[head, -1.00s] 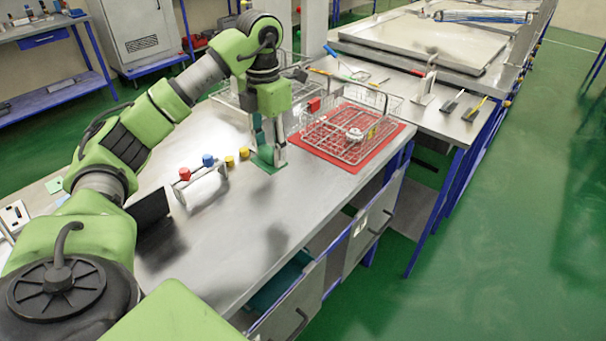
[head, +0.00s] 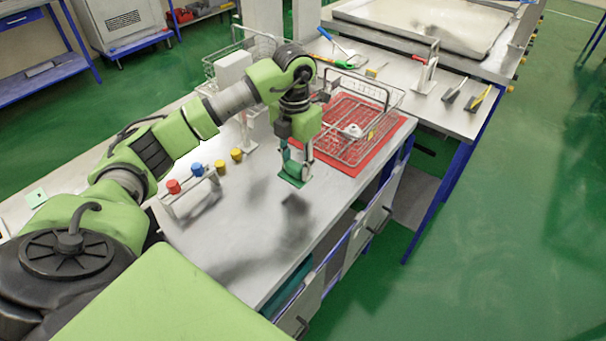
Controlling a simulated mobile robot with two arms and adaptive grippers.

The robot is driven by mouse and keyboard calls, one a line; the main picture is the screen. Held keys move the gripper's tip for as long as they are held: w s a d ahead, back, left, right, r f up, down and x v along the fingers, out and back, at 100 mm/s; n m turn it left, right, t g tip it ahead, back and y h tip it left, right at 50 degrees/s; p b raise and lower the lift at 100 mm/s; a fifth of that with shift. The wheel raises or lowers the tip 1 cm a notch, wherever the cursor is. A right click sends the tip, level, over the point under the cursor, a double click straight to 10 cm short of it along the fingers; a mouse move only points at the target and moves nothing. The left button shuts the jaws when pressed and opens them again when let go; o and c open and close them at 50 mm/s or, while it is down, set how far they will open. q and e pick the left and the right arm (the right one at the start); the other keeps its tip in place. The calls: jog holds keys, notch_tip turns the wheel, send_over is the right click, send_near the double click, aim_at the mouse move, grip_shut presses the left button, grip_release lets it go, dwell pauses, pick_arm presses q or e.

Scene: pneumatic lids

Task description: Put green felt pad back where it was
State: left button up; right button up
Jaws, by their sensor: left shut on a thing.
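The green felt pad (head: 291,181) is a thin dark green piece at the tips of my left gripper (head: 297,172). The gripper points down and is shut on the pad. The pad seems to be held a little above the grey metal table (head: 250,205), near its right front edge, with a dark shadow close by. My left arm comes in from the left and reaches across the table. My right gripper is not in view.
A red mat (head: 378,159) with a wire basket (head: 372,108) lies just behind and right of the gripper.

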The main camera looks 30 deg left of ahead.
pick_arm(q)
jog(key=shift+w+d+f, duration=0.1)
jog(key=shift+d+f, duration=0.45)
jog(key=f+p, duration=0.2)
jog(key=f, duration=0.1)
jog(key=shift+w+d, duration=0.1)
jog(key=shift+d, duration=0.3)
jog(key=shift+f, duration=0.65)
jog(key=o, duration=1.1)
jog(key=shift+c, duration=0.2)
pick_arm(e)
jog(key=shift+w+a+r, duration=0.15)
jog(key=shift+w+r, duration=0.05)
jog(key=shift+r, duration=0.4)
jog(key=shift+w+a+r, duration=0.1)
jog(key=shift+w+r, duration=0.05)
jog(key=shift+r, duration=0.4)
